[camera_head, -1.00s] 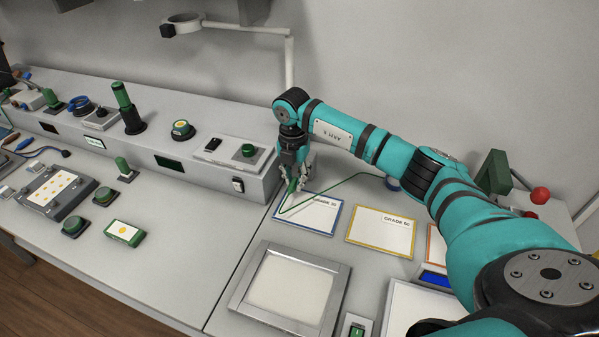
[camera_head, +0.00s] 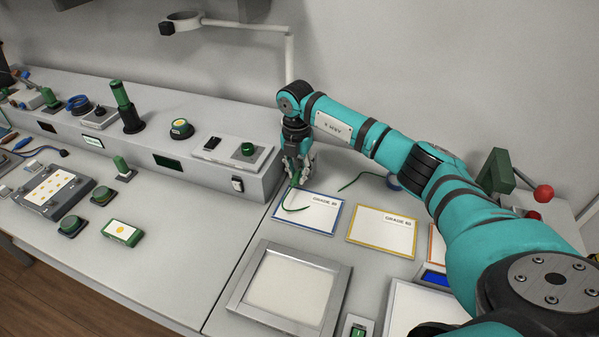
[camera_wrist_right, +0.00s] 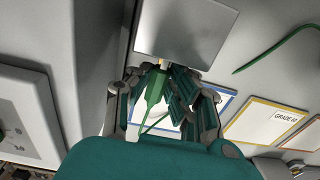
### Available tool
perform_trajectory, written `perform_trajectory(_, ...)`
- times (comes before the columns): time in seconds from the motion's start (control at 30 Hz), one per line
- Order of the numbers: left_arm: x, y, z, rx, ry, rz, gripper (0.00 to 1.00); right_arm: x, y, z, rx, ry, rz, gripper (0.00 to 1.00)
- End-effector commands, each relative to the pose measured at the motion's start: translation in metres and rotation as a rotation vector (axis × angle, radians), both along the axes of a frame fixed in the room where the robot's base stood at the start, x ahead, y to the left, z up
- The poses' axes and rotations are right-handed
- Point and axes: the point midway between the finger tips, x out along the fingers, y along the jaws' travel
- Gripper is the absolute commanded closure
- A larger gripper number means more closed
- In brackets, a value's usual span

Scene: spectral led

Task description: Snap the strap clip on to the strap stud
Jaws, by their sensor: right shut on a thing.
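My right gripper (camera_head: 296,176) is pointed down beside the right end of the grey console, above the blue-edged GRADE card. In the right wrist view its fingers (camera_wrist_right: 168,92) are shut on a green piece (camera_wrist_right: 154,86), which I take as the strap clip. A short green cord (camera_head: 296,209) hangs below the gripper over the card. I cannot make out the strap stud. My left gripper is out of view.
The grey console (camera_head: 215,178) stands close to the left of my right gripper, with a small switch (camera_head: 238,184) on its front. A yellow-edged card (camera_head: 381,237) lies to the right and a framed panel (camera_head: 290,288) in front. A lamp arm (camera_head: 289,60) rises behind.

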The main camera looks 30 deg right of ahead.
Motion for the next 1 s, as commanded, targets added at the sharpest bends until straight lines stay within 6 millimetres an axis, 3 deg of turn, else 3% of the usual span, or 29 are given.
perform_trajectory(0.03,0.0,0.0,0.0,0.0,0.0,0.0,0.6,0.0,0.0,0.0,0.0,0.001,0.0,1.0)
perform_trajectory(0.07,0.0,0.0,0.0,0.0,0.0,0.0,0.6,0.0,0.0,0.0,0.0,0.001,0.0,0.79)
perform_trajectory(0.23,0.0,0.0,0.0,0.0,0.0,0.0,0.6,0.0,0.0,0.0,-0.001,0.001,0.0,0.57)
perform_trajectory(0.63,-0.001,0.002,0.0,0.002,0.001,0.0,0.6,0.001,0.0,0.01,0.0,-0.002,-0.001,0.56)
perform_trajectory(1.0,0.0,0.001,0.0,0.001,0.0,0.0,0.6,0.002,0.001,0.084,0.0,-0.003,0.0,0.56)
